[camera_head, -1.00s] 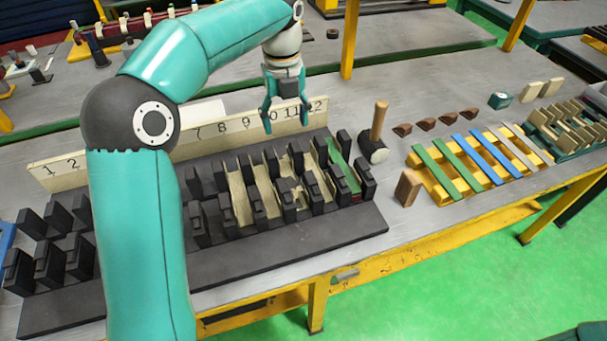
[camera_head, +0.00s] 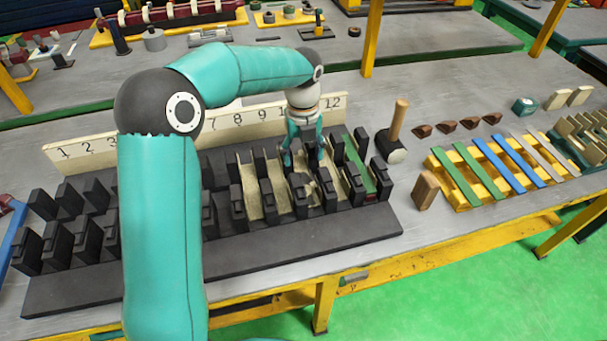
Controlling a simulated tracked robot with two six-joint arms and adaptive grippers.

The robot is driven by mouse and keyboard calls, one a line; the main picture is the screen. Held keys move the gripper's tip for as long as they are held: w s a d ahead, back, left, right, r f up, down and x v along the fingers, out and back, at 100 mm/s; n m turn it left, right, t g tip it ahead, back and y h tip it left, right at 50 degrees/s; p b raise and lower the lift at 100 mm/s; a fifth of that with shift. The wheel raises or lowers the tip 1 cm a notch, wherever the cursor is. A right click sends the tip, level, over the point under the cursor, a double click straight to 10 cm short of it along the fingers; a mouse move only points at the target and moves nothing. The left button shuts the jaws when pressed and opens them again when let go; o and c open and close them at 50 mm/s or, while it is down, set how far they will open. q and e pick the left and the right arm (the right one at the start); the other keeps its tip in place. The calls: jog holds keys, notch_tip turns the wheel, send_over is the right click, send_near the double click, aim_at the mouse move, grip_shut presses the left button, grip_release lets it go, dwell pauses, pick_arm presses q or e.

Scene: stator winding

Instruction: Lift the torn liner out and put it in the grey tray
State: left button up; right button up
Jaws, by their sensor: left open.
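My left gripper (camera_head: 303,163) is open, fingers pointing down, low over the black slotted stator block (camera_head: 300,247). It is at the slots below the higher numbers of the number board (camera_head: 92,150). Cream liners (camera_head: 249,190) lie in several slots, and a green one (camera_head: 358,165) lies near the right end. The cream liner under my gripper (camera_head: 308,186) looks uneven, perhaps torn, but its edges are partly hidden by the fingers and black teeth. I cannot make out a grey tray. My right gripper is not in view.
A mallet (camera_head: 398,122) stands upright right of the block, with a wooden block (camera_head: 425,190) in front of it. Brown wedges (camera_head: 446,126) lie behind a yellow rack (camera_head: 461,198) of green, blue and grey strips. Some grey bench top beyond them is clear.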

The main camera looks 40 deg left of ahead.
aim_at(303, 175)
pick_arm(q)
notch_tip(303, 175, down, 5)
jog(key=shift+f, duration=0.15)
jog(key=shift+c, duration=0.4)
jog(key=c, duration=0.9)
jog(key=shift+r, duration=0.2)
notch_tip(303, 175, up, 20)
jog(key=shift+f+p, duration=0.15)
jog(key=shift+p, duration=0.45)
